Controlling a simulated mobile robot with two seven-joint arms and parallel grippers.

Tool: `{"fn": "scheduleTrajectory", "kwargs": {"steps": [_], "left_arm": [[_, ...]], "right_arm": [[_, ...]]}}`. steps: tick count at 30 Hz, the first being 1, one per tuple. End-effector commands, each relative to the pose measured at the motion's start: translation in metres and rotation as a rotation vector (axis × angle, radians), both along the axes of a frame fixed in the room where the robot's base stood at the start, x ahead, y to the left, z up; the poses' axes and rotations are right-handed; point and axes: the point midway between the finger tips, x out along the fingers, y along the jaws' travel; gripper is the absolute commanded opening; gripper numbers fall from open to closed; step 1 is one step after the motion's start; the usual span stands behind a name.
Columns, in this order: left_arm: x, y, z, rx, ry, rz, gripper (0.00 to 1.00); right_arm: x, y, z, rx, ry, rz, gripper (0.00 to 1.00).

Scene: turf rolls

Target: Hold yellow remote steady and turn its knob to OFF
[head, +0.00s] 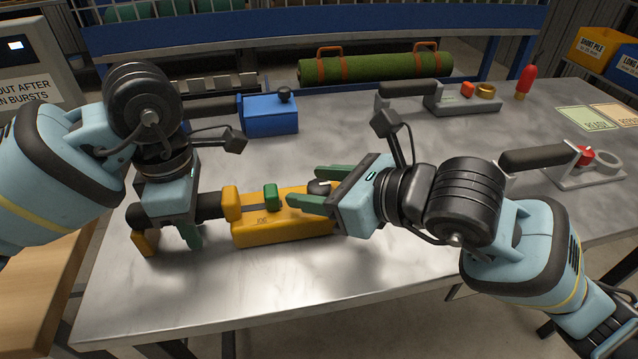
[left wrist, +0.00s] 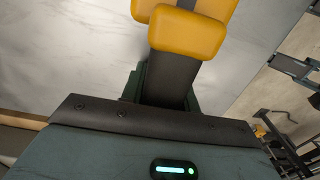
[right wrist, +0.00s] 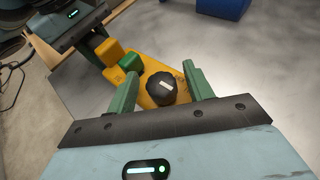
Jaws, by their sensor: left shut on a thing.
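The yellow remote (head: 280,230) lies on the metal table, with a black handle (head: 210,206), a green block (head: 271,196) and a dark knob (head: 318,187) at its right end. My left gripper (head: 182,222) is shut on the black handle, which also shows in the left wrist view (left wrist: 172,75). My right gripper (head: 308,188) is open at the knob. In the right wrist view the knob (right wrist: 162,88) sits between its fingers with gaps on both sides and carries a pale mark. The OFF marking cannot be read.
A blue device (head: 270,115) stands behind the remote. A grey device (head: 460,100) and a white device with a red part (head: 585,172) stand to the right. A green turf roll (head: 375,68) lies at the back. The table's front strip is clear.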

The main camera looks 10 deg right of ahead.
Motion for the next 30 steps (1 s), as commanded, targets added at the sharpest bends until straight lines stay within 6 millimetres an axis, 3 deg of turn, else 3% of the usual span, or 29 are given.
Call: {"fn": "scheduleTrajectory", "kwargs": {"steps": [8,21,30], "left_arm": [[0.000,0.001,-0.004,0.004,0.005,0.003,0.00],[0.000,0.001,-0.004,0.004,0.005,0.003,0.00],[0.000,0.001,-0.004,0.004,0.005,0.003,0.00]], "right_arm": [[-0.004,-0.006,0.004,0.001,-0.003,-0.001,0.52],[-0.046,-0.044,0.026,-0.001,-0.002,-0.001,0.52],[-0.051,-0.049,0.029,0.001,-0.001,0.000,0.52]]}}
